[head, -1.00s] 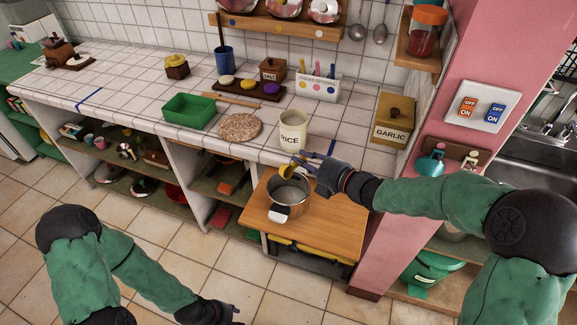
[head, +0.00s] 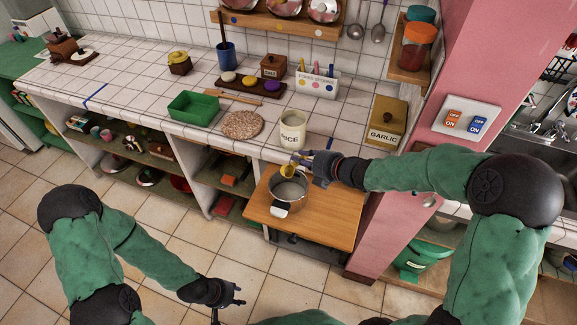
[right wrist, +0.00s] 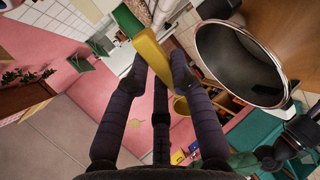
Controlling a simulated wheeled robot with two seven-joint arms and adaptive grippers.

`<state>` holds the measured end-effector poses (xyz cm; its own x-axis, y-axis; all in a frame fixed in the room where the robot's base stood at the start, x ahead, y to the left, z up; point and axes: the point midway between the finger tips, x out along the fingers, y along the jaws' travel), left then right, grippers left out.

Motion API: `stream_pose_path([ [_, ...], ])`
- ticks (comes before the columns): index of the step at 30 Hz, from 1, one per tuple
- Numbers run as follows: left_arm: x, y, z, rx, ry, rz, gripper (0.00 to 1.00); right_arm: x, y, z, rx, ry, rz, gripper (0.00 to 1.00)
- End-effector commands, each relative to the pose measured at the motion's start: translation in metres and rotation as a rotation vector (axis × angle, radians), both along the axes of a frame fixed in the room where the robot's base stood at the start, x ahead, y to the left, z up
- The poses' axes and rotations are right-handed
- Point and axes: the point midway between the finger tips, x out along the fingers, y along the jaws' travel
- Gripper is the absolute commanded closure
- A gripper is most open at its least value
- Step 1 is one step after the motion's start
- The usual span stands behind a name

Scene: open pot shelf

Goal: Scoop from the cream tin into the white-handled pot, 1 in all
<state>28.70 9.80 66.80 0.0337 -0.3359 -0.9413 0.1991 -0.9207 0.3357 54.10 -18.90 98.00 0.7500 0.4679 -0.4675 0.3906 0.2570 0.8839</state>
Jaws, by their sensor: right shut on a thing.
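The cream tin (head: 292,133), labelled RICE, stands upright at the counter's front edge. The steel pot (head: 287,205) with a white handle (head: 280,209) stands on the wooden board in front of it; its dark inside also shows in the right wrist view (right wrist: 240,65). My right gripper (head: 309,160) is shut on the yellow scoop (head: 287,170), whose handle shows between the fingers in the right wrist view (right wrist: 151,56). The scoop is above the pot's far rim; its contents cannot be made out. My left gripper (head: 228,301) is low over the floor, fingers spread, empty.
A round cork mat (head: 242,125) and a green tray (head: 194,108) lie left of the tin. A GARLIC box (head: 387,122) stands to the right, by the pink pillar (head: 400,190). The wooden board (head: 333,215) is bare right of the pot.

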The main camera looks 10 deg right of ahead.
Motion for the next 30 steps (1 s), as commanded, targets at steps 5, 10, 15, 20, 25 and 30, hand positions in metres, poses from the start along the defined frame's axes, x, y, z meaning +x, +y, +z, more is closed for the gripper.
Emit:
stream_pose_path([
  [5, 0.000, 0.000, 0.019, 0.000, 0.000, 0.000, 0.60, 0.000, 0.000, 0.005, -0.025, 0.039, 0.002, 0.99],
  [10, 0.000, 0.000, 0.034, 0.000, 0.000, 0.000, 0.60, 0.000, 0.001, 0.005, -0.048, 0.076, 0.001, 0.99],
  [15, 0.000, 0.000, 0.048, 0.000, 0.000, 0.000, 0.60, 0.000, 0.000, 0.006, -0.073, 0.111, 0.001, 0.99],
  [20, 0.000, 0.000, 0.062, 0.000, 0.000, 0.000, 0.60, 0.000, 0.000, 0.007, -0.095, 0.143, 0.002, 0.99],
  [25, 0.000, 0.000, 0.076, 0.000, 0.000, 0.000, 0.60, 0.000, 0.001, 0.008, -0.117, 0.178, 0.002, 0.99],
  [30, 0.000, 0.000, 0.091, 0.000, 0.000, 0.000, 0.60, 0.000, 0.000, 0.009, -0.140, 0.212, 0.001, 0.99],
])
